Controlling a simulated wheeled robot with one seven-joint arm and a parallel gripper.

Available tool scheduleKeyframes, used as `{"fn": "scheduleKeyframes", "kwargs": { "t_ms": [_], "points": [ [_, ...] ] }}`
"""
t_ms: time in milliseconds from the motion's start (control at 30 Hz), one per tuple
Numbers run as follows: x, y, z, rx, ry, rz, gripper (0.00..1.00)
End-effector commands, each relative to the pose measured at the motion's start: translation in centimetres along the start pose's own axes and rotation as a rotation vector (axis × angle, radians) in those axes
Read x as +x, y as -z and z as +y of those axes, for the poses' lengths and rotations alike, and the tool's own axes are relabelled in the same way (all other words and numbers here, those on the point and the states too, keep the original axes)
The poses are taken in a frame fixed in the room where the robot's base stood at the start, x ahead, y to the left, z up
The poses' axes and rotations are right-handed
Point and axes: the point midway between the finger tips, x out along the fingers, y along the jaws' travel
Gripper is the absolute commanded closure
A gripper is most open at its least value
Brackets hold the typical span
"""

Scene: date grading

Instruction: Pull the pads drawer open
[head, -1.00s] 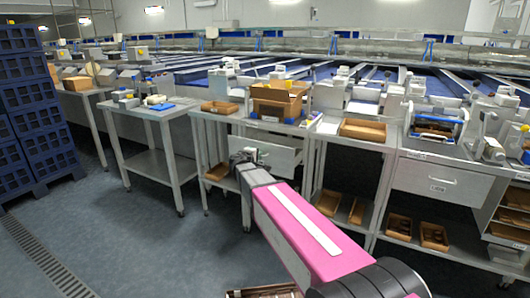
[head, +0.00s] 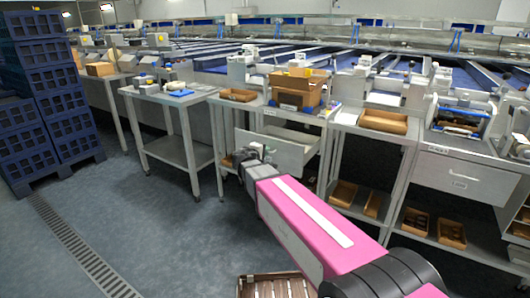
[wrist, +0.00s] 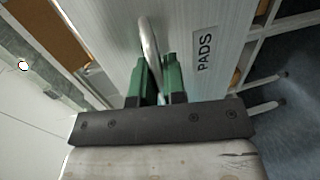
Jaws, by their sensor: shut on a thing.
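The pads drawer (head: 275,156) is a pale grey drawer under the bench, standing pulled out with its inside (head: 298,135) showing from above. Its front also fills the wrist view (wrist: 195,85), with a PADS label (wrist: 205,50) on it. My gripper (head: 250,153) is at the left part of the drawer front in the head view. In the wrist view, the green fingers of my gripper (wrist: 155,70) are shut on the drawer's curved metal handle (wrist: 149,38). The fingers hide part of the handle.
A cardboard box (head: 298,90) and a shallow brown tray (head: 238,95) stand on the bench above. A steel side table (head: 178,152) is to the left. A brown slatted crate (head: 272,286) is at the bottom edge. Floor is clear at front left.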

Motion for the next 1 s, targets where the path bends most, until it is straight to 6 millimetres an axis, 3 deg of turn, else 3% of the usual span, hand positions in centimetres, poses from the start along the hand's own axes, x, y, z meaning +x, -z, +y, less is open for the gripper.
{"fn": "scheduleKeyframes", "kwargs": {
  "t_ms": [33,100,467,1000],
  "points": [
    [0.0,0.0,-0.1,0.001,0.002,-0.001,0.85],
    [0.0,0.0,-0.1,0.001,0.002,-0.001,0.65],
    [-0.4,0.0,0.0,0.0,0.001,0.0,0.65],
    [-9.2,-0.1,0.0,0.001,0.001,0.002,0.65]
  ]
}}
